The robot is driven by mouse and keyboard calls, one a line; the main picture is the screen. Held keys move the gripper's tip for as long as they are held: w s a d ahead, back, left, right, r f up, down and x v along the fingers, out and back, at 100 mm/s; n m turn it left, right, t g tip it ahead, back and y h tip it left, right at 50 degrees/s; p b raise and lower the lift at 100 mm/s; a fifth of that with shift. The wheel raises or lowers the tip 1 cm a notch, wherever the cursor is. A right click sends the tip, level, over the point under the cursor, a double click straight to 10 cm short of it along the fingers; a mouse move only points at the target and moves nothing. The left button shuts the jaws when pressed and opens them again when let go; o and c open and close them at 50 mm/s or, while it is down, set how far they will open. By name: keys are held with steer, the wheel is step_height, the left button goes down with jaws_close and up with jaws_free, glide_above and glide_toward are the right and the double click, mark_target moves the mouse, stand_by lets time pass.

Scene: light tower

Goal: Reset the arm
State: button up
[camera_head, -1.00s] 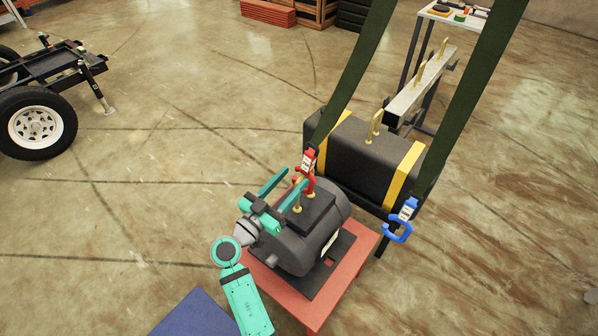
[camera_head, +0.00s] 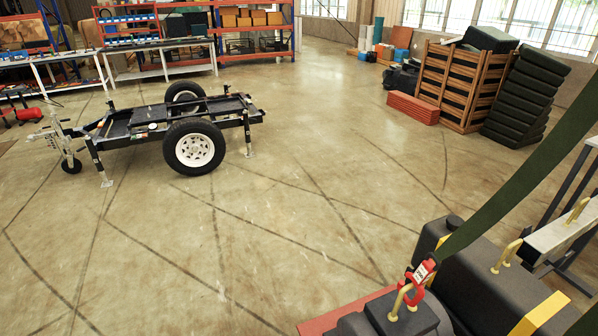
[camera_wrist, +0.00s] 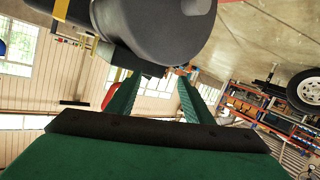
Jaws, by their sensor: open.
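My gripper (camera_wrist: 157,92) shows in the wrist view with its two green fingers apart and nothing between them. The grey rounded body of the motor (camera_wrist: 160,40) fills the top of that view, just beyond the fingertips. I cannot tell whether they touch it. In the head view the motor (camera_head: 398,318) is cut off at the bottom edge. A red hook (camera_head: 417,284) on a green strap (camera_head: 510,190) is at its brass lifting loop. My arm and gripper are outside the head view.
A black tank (camera_head: 500,265) with yellow bands stands beside the motor, with a metal stand (camera_head: 565,235) at the right. A wheeled trailer chassis (camera_head: 165,125) stands at left. Wooden crates (camera_head: 462,85) and shelves (camera_head: 250,40) are farther back. The middle floor is clear.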

steer(key=s+a+f+n+t+y, duration=0.1)
steer(key=s+a+n+y, duration=0.15)
steer(key=s+a, duration=0.4)
steer(key=s+a+f+n+y, duration=0.15)
steer(key=s+a+y, duration=0.25)
steer(key=s, duration=0.5)
steer(key=s+a+r+t+y, duration=0.2)
steer(key=s+r, duration=1)
steer(key=shift+s+a, duration=0.2)
steer(key=shift+a, duration=0.05)
stand_by(1.5)
